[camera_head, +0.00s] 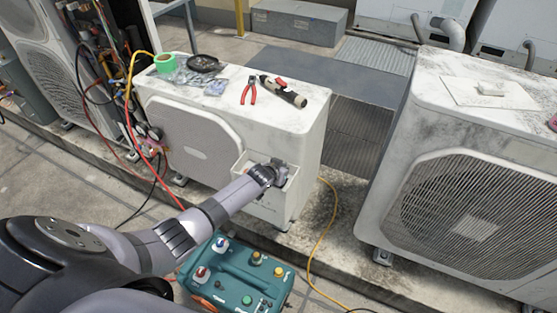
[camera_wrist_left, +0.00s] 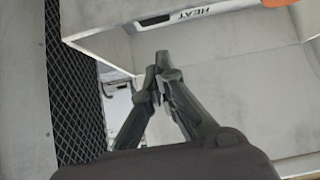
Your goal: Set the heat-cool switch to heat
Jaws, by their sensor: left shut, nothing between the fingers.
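A white open-fronted box (camera_head: 238,166) sits on the front of the middle condenser (camera_head: 200,142). My left arm reaches to it, and my left gripper (camera_head: 279,169) is at the box, covering part of it. In the left wrist view the gripper (camera_wrist_left: 160,62) is shut and empty, its fingertips together. Above them is a white strip with a HEAT label (camera_wrist_left: 193,13) and a dark mark beside it. An orange part (camera_wrist_left: 280,2) is cut off at the top right edge; I cannot tell whether it is the switch. The switch's setting is not readable. My right gripper is not in view.
Red-handled pliers (camera_head: 250,90), a dark tool (camera_head: 284,92) and green tape (camera_head: 165,63) lie on the condenser's top. A teal case (camera_head: 238,275) stands in front below my arm. Another condenser (camera_head: 470,180) stands at right. A yellow cable (camera_head: 325,235) runs along the ground.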

